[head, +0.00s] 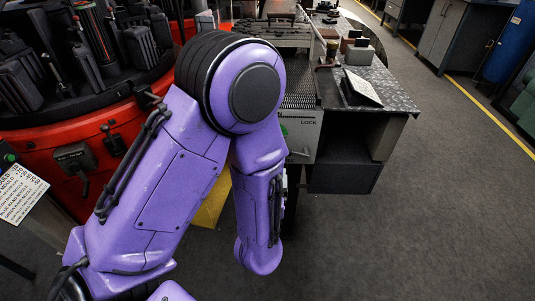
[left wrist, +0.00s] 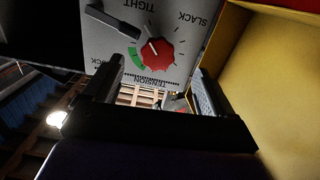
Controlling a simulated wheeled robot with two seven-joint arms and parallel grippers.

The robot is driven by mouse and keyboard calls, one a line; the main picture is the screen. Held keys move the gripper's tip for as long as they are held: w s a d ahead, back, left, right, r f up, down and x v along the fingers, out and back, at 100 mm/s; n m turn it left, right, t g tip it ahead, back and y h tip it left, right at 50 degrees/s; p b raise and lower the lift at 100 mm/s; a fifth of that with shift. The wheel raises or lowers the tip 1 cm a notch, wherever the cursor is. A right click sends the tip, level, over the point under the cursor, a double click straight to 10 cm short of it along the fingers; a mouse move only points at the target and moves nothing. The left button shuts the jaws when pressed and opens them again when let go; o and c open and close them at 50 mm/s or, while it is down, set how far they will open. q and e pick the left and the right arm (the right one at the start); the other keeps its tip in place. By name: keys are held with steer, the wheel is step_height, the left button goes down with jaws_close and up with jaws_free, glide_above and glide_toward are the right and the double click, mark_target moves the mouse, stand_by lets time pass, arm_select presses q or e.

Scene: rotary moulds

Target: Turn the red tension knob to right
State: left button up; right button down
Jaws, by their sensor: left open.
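The red tension knob (left wrist: 158,53) shows in the left wrist view on a grey panel (left wrist: 185,25). The lettering TIGHT, SLACK and TENSION appears upside down around it. The knob's white mark points to the upper left in the picture, and a green arc (left wrist: 133,58) lies to its left. My left gripper (left wrist: 157,68) is open, its two dark fingers apart with the knob framed between and beyond them. I cannot tell whether they reach its sides. In the head view my purple left arm hides the knob and the gripper. My right gripper is not in view.
A dark lever handle (left wrist: 112,20) is beside the knob. A yellow wall (left wrist: 270,85) stands close to the right finger. In the head view, a red rotary machine (head: 125,125) stands left, a bench (head: 385,85) stands beyond the arm, and grey floor (head: 430,220) is clear at right.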

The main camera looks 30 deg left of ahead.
arm_select(q)
steer(key=shift+y, duration=0.3)
steer(key=x, duration=0.3)
steer(key=r+b+x, duration=0.1)
steer(key=x, duration=0.6)
steer(key=shift+w+a+r+b, duration=0.1)
steer(key=shift+w+r+b, duration=0.2)
steer(key=shift+w, duration=0.1)
steer(key=c, duration=1)
